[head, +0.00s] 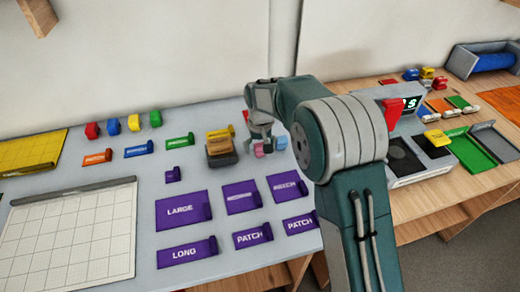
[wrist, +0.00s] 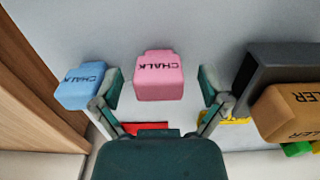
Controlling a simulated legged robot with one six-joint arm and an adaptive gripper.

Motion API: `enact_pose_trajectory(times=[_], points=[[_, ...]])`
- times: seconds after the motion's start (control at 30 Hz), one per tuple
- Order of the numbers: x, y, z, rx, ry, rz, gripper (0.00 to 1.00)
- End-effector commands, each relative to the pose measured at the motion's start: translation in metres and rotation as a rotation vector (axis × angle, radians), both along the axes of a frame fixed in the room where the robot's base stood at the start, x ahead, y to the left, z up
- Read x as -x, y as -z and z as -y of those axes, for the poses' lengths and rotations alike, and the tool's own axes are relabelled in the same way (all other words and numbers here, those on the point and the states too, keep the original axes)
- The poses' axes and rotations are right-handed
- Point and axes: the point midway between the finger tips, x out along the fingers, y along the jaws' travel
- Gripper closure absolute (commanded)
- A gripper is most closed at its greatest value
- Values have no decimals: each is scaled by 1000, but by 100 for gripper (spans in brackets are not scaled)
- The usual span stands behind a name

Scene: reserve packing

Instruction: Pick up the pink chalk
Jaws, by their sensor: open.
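The pink chalk (wrist: 159,77) is a block with "CHALK" printed on it, on the grey table surface. In the wrist view it lies between the two open fingers of my gripper (wrist: 158,92), with a gap on each side. In the head view my gripper (head: 262,140) is over the table's back right part, and the pink chalk (head: 259,150) shows just under it. A blue chalk block (wrist: 81,86) stands to the left of the pink one in the wrist view, close to the left finger.
A tan block marked "ROLLER" (wrist: 291,112) and a dark holder (wrist: 275,75) are right of my gripper in the wrist view. A red item (wrist: 145,126) lies beyond the pink chalk, partly hidden. Purple labelled pieces (head: 183,210) cover the table front.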

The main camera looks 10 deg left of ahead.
Motion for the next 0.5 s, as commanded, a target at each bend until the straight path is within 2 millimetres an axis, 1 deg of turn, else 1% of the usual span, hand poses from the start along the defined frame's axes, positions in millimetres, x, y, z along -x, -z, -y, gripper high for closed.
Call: enact_pose_trajectory(times=[0.13,0.17,0.2,0.3,0.33,0.5], points=[[0,0,0,0,0,0,6],[0,0,0,0,0,0,19],[0,0,0,0,0,0,37],[0,-1,0,0,0,0,73],[0,-1,0,0,0,0,77],[0,0,0,0,0,-1,77]])
